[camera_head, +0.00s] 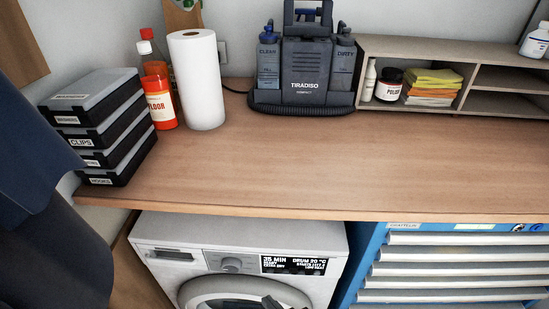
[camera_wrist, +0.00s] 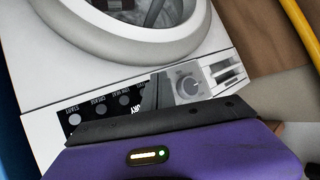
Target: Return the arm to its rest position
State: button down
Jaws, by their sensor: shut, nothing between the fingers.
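My gripper (camera_wrist: 157,92) shows in the wrist view as dark fingers rising from my purple wrist housing. The fingers are together, with nothing between them. Behind them is the front of the white washing machine (camera_wrist: 60,75), which appears upside down, with its dial and dark display. The fingers overlap the panel beside the dial; I cannot tell how far apart they are from it. In the head view, the machine (camera_head: 180,230) stands under the worktop. A small dark shape in front of its round door may be part of my arm or gripper.
The wooden worktop (camera_head: 300,170) has a clear middle and front. Black cases (camera_head: 100,125), a paper roll (camera_head: 197,80), a grey cleaning machine (camera_head: 303,70) and a shelf (camera_head: 475,50) stand along its sides and back. A blue tool chest (camera_head: 375,240) is right of the washing machine.

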notch_tip(320, 180, up, 5)
jog(key=w+d+m+t, duration=0.1)
jog(key=w+d+t, duration=0.1)
jog(key=t, duration=0.1)
jog(key=s+d+r+m+t+h, duration=0.1)
jog(key=s+d+r+t+h, duration=0.1)
jog(key=s+d+r, duration=0.35)
jog(key=s+d+r+m+t+h, duration=0.1)
jog(key=s+d+r+h, duration=0.15)
jog(key=s+d, duration=0.5)
jog(key=s+d+r+h, duration=0.1)
jog(key=s+d+r, duration=0.1)
jog(key=s, duration=0.4)
jog(key=s+d+r+m, duration=0.1)
jog(key=s+d+r, duration=0.1)
jog(key=s, duration=0.4)
jog(key=s+d+r+g+h, duration=0.1)
jog(key=s+d+r, duration=0.1)
jog(key=s, duration=0.4)
jog(key=shift+s+d+r+h, duration=0.2)
jog(key=shift+d+r+h, duration=0.2)
jog(key=shift+r, duration=0.4)
